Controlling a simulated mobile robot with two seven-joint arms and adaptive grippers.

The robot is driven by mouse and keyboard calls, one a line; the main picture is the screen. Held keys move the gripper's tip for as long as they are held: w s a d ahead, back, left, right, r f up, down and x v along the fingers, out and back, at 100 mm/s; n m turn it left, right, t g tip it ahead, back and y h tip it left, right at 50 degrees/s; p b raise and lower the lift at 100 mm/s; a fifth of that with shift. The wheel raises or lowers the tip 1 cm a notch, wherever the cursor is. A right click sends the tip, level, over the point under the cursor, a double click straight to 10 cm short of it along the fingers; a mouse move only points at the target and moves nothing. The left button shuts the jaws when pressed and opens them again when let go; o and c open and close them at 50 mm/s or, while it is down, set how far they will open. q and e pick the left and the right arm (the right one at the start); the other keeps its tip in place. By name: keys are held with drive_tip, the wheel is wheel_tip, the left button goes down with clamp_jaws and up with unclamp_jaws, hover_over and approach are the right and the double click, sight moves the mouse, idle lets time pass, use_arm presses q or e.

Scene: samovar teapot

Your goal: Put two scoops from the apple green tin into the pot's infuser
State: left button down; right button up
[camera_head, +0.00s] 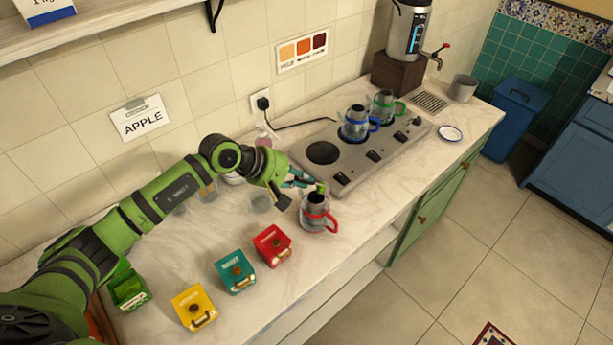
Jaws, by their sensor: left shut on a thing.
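The apple green tin (130,288) stands open at the left end of the counter, partly behind my left arm. A pot with a red handle (315,220) stands on the counter in front of the hob. Its dark open top, where the infuser sits, faces up. My left gripper (300,181) is at the pot's upper left, shut on a small scoop (321,187). The scoop's green end is over the pot's far rim. I cannot tell whether it holds anything. My right gripper is not in view.
Yellow (194,307), teal (236,271) and red (272,246) tins line the counter's front. Blue-handled (355,124) and green-handled (384,106) pots stand on the hob (345,172). A samovar (408,32), cup (462,88) and saucer (451,133) are farther right. Glasses are partly behind my arm.

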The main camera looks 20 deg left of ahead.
use_arm(q)
drive_tip(key=shift+s+a+h+b, duration=0.15)
drive_tip(key=shift+h+b, duration=0.15)
drive_tip(key=shift+b, duration=0.4)
drive_tip(key=shift+w+d+r+y+p, duration=0.3)
drive_tip(key=shift+y+p, duration=0.1)
drive_tip(key=shift+p, duration=0.5)
drive_tip(key=shift+w+d+r+g+y+p, duration=0.3)
drive_tip(key=shift+d+r+g+y+p, duration=0.15)
drive_tip(key=shift+p, duration=0.4)
drive_tip(key=shift+w+d+g+y, duration=0.15)
drive_tip(key=shift+w+g+y, duration=0.1)
drive_tip(key=shift+y, duration=0.1)
drive_tip(key=w+d+r+g+y, duration=0.1)
drive_tip(key=w+d+g+y, duration=0.1)
drive_tip(key=y, duration=0.1)
drive_tip(key=shift+d+r+g+b, duration=0.3)
drive_tip(key=shift+d+r+g, duration=0.1)
drive_tip(key=shift+w+d+r+g+y+b, duration=0.85)
drive_tip(key=shift+d+r+g+y+b, duration=0.2)
drive_tip(key=shift+y, duration=0.35)
